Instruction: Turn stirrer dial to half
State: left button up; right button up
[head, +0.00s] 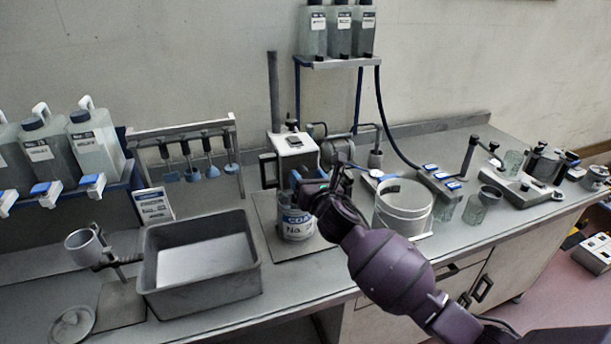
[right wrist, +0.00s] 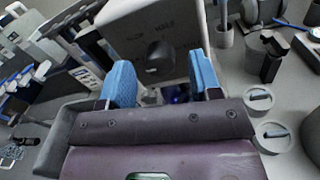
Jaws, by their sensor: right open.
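The stirrer (head: 295,150) is a pale box-shaped head on a stand at the back middle of the bench, above a labelled coating can (head: 296,226). In the right wrist view its pale face (right wrist: 185,25) carries a dark round dial (right wrist: 159,57). My right gripper (head: 314,187) is in front of the stirrer, over the can. In the right wrist view its two blue fingertips (right wrist: 162,76) are apart, with the dial between them in the picture and no visible contact. The dial's pointer setting is not readable. The dial is hidden in the head view. My left gripper is not in view.
A grey tub (head: 160,287) stands left of the can, and a clear bucket (head: 402,208) stands right of it. A rack of hanging paddles (head: 185,140) is behind the tub. Glass jars (head: 480,204) and a balance-like unit (head: 520,188) occupy the right side.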

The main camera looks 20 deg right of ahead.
jog(key=shift+w, duration=0.55)
jog(key=c, duration=0.9)
jog(key=shift+c, duration=0.2)
